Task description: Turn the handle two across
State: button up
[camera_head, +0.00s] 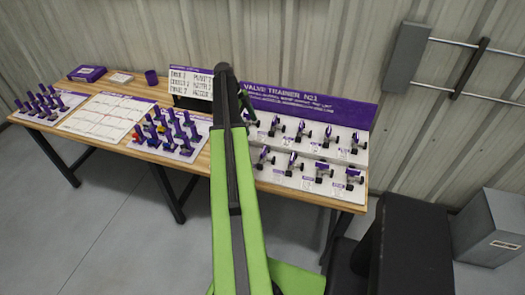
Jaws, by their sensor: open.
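The valve trainer (316,151) is a white board with a purple header, on the right part of the workbench. It carries two rows of small valves with purple handles. In the upper row I see valves such as one (276,125) near the arm and one (357,142) at the right end. The lower row runs from a valve (265,158) at the left to one (353,178) at the right. Handle angles are too small to read surely. My gripper (247,108) is open, by the board's upper left corner, partly hidden behind my arm. Contact with a handle cannot be told.
The wooden workbench (190,166) also bears two peg boards with purple posts, a printed chart (108,115), a purple box (87,73), a purple cup (151,77) and a sign (191,82). A grey cabinet (489,228) stands at the right. Floor at the left is clear.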

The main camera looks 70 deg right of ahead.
aim_at(263, 150)
jog(key=b+x, duration=1.3)
jog(key=x, duration=0.2)
jog(key=shift+w+f, duration=0.1)
jog(key=shift+f, duration=0.1)
jog(key=shift+r, duration=0.1)
